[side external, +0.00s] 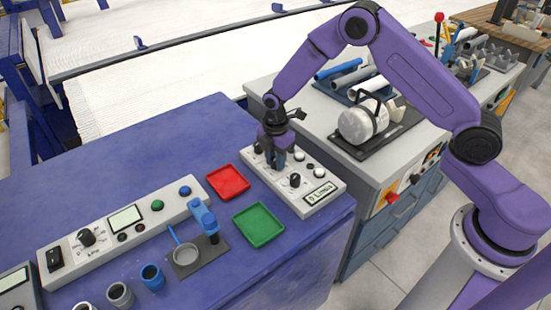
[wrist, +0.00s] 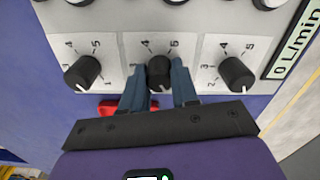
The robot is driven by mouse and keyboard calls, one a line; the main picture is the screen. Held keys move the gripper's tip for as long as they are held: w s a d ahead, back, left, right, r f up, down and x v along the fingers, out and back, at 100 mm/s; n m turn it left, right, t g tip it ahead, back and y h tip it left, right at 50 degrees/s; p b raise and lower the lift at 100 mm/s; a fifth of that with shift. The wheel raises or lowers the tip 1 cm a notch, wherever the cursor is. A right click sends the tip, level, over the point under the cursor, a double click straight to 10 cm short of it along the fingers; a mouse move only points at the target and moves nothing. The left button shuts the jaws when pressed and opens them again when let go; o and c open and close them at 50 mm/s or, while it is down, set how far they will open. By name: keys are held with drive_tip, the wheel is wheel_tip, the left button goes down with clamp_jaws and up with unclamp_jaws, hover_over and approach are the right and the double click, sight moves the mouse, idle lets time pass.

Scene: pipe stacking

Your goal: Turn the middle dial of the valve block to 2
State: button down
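The valve block (side external: 312,183) is a light grey panel with black dials and a display reading 0 L/min, at the right end of the blue table. In the wrist view its middle dial (wrist: 160,74) sits between my gripper's two blue-grey fingers, its white mark pointing down. My gripper (wrist: 161,78) is shut on this dial; no gap shows between fingers and knob. The fingers cover the dial's sides and part of its scale; 4 and 5 show above it. In the side view my gripper (side external: 277,163) is upright over the block and hides the middle dial.
A left dial (wrist: 82,73) and a right dial (wrist: 236,75) flank the middle one, close to the fingers. A red tray (side external: 228,182) and a green tray (side external: 258,225) lie left of the block. A grey control box (side external: 125,232) stands further left.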

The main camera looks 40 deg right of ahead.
drive_tip(key=shift+m, duration=0.3)
drive_tip(key=m, duration=1.1)
idle(0.6)
drive_tip(key=c, duration=0.8)
unclamp_jaws()
drive_tip(key=shift+c, duration=0.2)
drive_tip(key=shift+r, duration=0.15)
wheel_tip(320, 180, up, 17)
drive_tip(key=shift+r, duration=0.15)
